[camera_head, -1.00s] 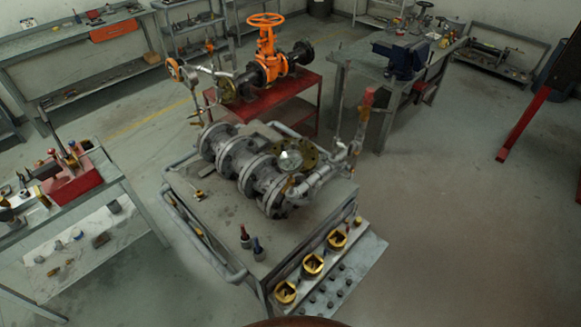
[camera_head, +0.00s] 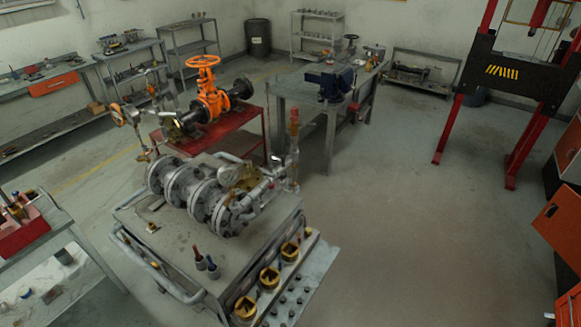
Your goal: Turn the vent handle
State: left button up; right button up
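An orange gate valve (camera_head: 211,100) with an orange handwheel (camera_head: 202,61) stands on a red cart (camera_head: 231,132). Thin pipework with a gauge (camera_head: 118,115) joins its left side. In front, a grey flanged pipe assembly (camera_head: 190,190) lies on a grey metal cart (camera_head: 165,245). An upright pipe with a red handle (camera_head: 293,121) rises at the assembly's right end. I cannot tell which part is the vent handle. Neither of my grippers is in view.
A workbench (camera_head: 290,90) with a blue vise (camera_head: 333,86) stands behind. A side table (camera_head: 45,240) is at left. A red and black frame (camera_head: 511,75) and orange cabinets (camera_head: 562,225) are at right. The floor (camera_head: 400,240) right of the cart is clear.

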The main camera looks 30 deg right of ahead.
aim_at(283, 161)
jog(key=z, duration=1.1)
jog(key=i, duration=0.65)
jog(key=u, duration=0.75)
